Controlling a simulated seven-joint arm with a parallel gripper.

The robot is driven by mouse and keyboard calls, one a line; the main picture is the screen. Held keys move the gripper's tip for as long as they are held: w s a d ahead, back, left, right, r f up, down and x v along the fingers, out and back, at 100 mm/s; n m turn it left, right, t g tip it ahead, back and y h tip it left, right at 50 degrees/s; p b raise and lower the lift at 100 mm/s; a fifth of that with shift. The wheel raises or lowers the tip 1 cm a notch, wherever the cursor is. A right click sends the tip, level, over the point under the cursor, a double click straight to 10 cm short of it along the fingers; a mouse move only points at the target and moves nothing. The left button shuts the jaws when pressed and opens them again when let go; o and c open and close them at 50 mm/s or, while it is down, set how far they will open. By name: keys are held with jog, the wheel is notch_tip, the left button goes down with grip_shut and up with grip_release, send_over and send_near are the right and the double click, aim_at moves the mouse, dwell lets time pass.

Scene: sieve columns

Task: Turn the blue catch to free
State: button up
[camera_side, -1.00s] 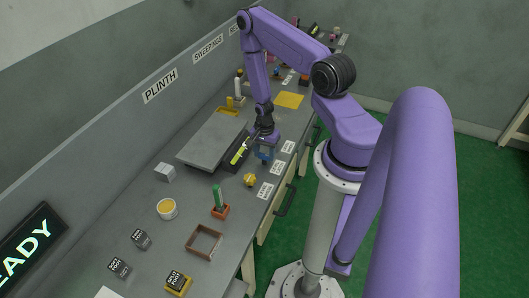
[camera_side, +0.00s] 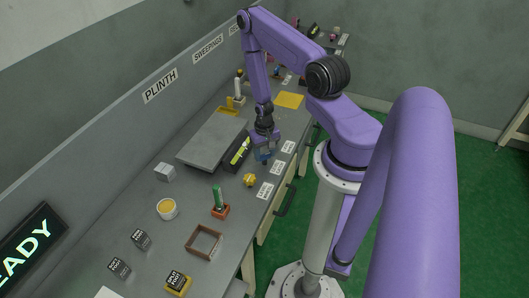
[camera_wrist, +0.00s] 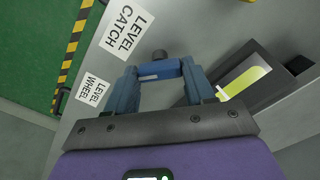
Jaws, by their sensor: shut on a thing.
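The blue catch (camera_wrist: 158,70) is a short blue bar with a dark round knob beyond it, in the wrist view. My gripper (camera_wrist: 161,75) has its two blue-grey fingers on either end of the bar and is shut on it. In the side view my gripper (camera_side: 263,153) points down at the bench's front edge, beside a dark box. The catch is small there and mostly hidden by the fingers. The label LEVEL CATCH (camera_wrist: 128,28) lies just beyond it in the wrist view.
The dark box (camera_side: 237,152) with a yellow-green strip stands close to my gripper, in front of a grey plate (camera_side: 212,138). A yellow knobbed piece (camera_side: 250,180) and a green stick in a brown holder (camera_side: 219,208) stand nearer the camera. A drawer handle (camera_side: 284,199) juts from the front.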

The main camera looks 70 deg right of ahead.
aim_at(265, 154)
jog(key=n, duration=0.4)
jog(key=shift+n, duration=2.2)
jog(key=o, duration=1)
jog(key=shift+o, duration=0.2)
jog(key=shift+r, duration=0.1)
notch_tip(265, 154, up, 17)
jog(key=shift+r, duration=0.1)
